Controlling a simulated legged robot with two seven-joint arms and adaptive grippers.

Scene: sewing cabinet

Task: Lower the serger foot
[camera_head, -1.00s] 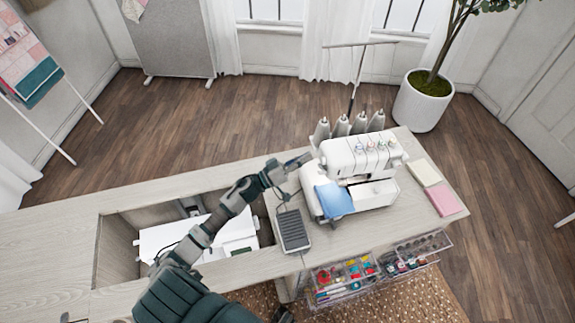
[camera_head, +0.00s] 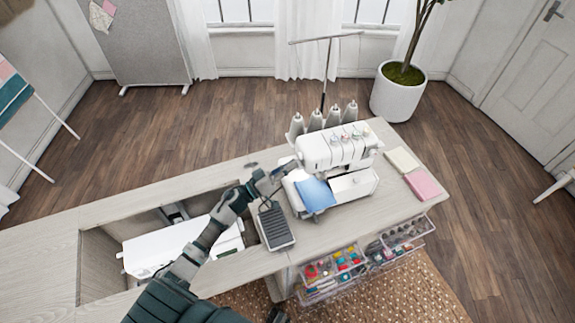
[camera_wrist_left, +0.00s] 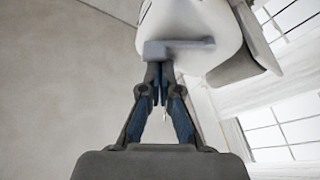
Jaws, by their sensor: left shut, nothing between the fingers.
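The white serger (camera_head: 345,152) stands on the table with a blue cloth (camera_head: 316,195) at its front left. My left gripper (camera_head: 289,166) reaches in from the left and is at the serger's left side. In the left wrist view the gripper's fingers (camera_wrist_left: 160,82) are shut together with nothing between them. A grey bar (camera_wrist_left: 180,47), perhaps the foot lever, lies just beyond the fingertips against the white serger body (camera_wrist_left: 197,18). I cannot tell whether the tips touch it. The serger foot itself is not clearly visible. My right gripper is not in view.
A dark grey pedal (camera_head: 275,226) lies on the table below my left gripper. Thread cones (camera_head: 315,120) stand behind the serger. Pads of paper (camera_head: 422,184) lie to its right. A white machine (camera_head: 165,243) sits in the table recess. Clear drawers (camera_head: 335,270) stick out at the front.

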